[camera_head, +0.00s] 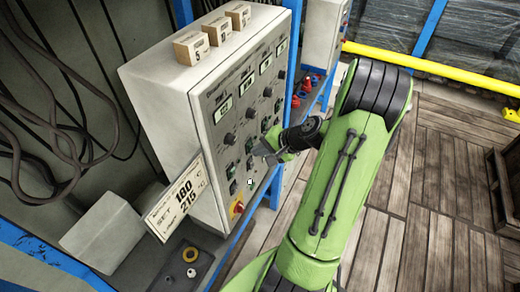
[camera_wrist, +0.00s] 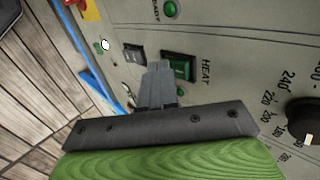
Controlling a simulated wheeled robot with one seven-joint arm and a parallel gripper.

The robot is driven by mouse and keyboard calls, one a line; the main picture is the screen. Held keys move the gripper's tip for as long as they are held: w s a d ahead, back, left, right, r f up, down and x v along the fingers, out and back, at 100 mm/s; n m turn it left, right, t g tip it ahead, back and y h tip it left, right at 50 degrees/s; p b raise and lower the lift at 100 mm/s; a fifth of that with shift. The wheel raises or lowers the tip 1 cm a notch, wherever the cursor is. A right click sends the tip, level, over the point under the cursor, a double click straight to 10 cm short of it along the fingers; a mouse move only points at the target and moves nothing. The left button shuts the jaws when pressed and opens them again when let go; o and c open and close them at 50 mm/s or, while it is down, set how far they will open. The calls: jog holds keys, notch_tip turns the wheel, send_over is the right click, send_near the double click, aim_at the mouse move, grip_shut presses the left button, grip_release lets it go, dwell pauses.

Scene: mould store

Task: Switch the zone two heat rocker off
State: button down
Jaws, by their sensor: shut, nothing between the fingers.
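The control panel (camera_head: 205,135) is a pale upright box with displays, knobs and rockers in several columns. In the wrist view a green rocker (camera_wrist: 180,67) marked HEAT sits in a dark frame. Its zone number is not readable here. My gripper (camera_head: 266,150) is in front of the lower half of the panel face. In the wrist view the shut, empty fingertips (camera_wrist: 158,70) are beside the left edge of the green rocker, partly overlapping its frame. I cannot tell whether they touch it. A dark rocker (camera_wrist: 133,54) is to the left of the fingertips.
A black temperature knob (camera_wrist: 303,115) is right of the green rocker. A round green lamp (camera_wrist: 170,8) marked READY is above. A card (camera_head: 178,198) reading SET 180, 215 stands by the panel's left edge. A red-and-yellow knob (camera_head: 238,208) is low on the panel. Labelled blocks (camera_head: 215,32) sit on top.

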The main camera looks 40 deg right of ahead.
jog(key=shift+w+f+t+b, duration=0.1)
jog(key=shift+f+t+b, duration=0.25)
jog(key=shift+b, duration=0.4)
jog(key=shift+a+r+p, duration=0.1)
jog(key=shift+r+p, duration=0.85)
jog(key=shift+r, duration=0.15)
